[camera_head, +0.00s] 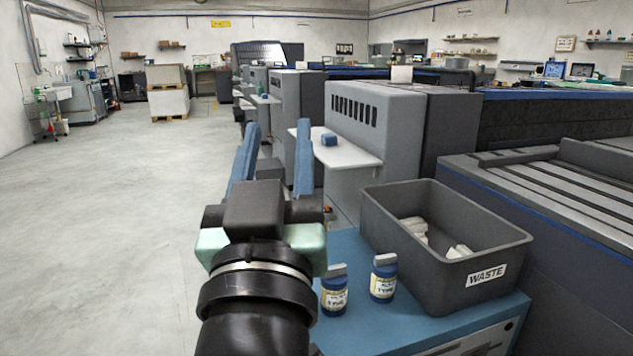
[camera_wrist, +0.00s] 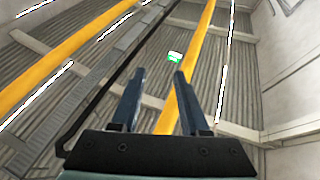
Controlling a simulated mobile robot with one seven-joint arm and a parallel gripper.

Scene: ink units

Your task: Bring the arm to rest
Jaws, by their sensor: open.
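My gripper (camera_head: 274,160) is raised in front of the head camera, with its two blue fingers pointing up and spread apart. It is open, and nothing shows between the fingers. In the wrist view my gripper (camera_wrist: 160,88) points at the ceiling, with its dark fingers apart and empty. The gripper and my black wrist stand to the left of the blue-topped cart and hide part of the floor and machines behind.
A grey waste bin (camera_head: 420,268) with several pale items inside stands on the blue cart top (camera_head: 455,328). Two blue jars, one left (camera_head: 334,296) and one right (camera_head: 383,283), stand beside it. Grey machines (camera_head: 365,120) line the right. The floor (camera_head: 110,220) at left is clear.

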